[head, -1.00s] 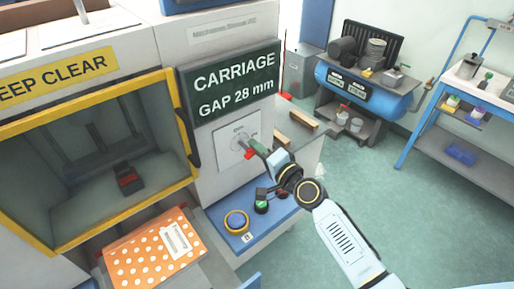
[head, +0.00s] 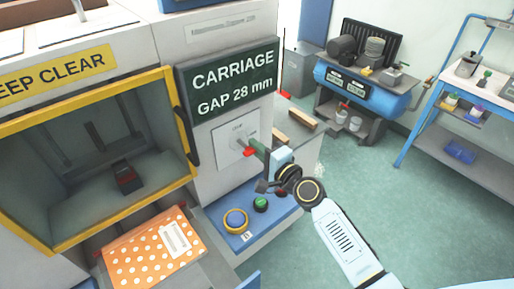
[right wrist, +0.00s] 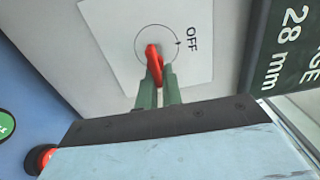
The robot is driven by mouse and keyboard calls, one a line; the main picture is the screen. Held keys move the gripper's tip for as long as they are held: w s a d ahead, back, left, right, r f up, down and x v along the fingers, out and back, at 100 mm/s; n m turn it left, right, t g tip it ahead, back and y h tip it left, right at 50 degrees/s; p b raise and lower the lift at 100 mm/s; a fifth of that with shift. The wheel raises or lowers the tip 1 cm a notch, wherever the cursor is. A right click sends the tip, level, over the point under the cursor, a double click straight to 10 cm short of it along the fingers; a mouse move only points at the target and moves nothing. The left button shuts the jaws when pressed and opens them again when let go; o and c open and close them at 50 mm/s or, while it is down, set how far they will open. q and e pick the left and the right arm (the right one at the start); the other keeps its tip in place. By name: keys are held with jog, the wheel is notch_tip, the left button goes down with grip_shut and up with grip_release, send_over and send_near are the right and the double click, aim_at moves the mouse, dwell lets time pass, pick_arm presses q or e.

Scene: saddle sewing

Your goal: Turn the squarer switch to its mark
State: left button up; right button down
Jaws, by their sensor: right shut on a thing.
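The red switch handle (head: 248,152) stands out from a pale square plate (head: 232,137) on the machine's front, below the green carriage gap sign. In the right wrist view the handle (right wrist: 153,62) lies across a thin circle printed on the plate (right wrist: 115,42), with a small dark tick and the word OFF beside the circle. My right gripper (head: 259,151) is at the plate, its green fingers shut on the handle. The fingers (right wrist: 158,88) cover the handle's lower part in the wrist view. My left gripper is not in view.
A green sign (head: 232,80) reads CARRIAGE GAP 28 mm. A yellow-framed chamber (head: 110,221) and an orange dotted folder (head: 145,255) are to the left. Open floor lies right.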

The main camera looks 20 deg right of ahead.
jog(key=c, duration=1.6)
grip_release()
jog(key=shift+o, duration=0.2)
jog(key=shift+s, duration=0.15)
jog(key=b+v, duration=0.2)
jog(key=v, duration=1.1)
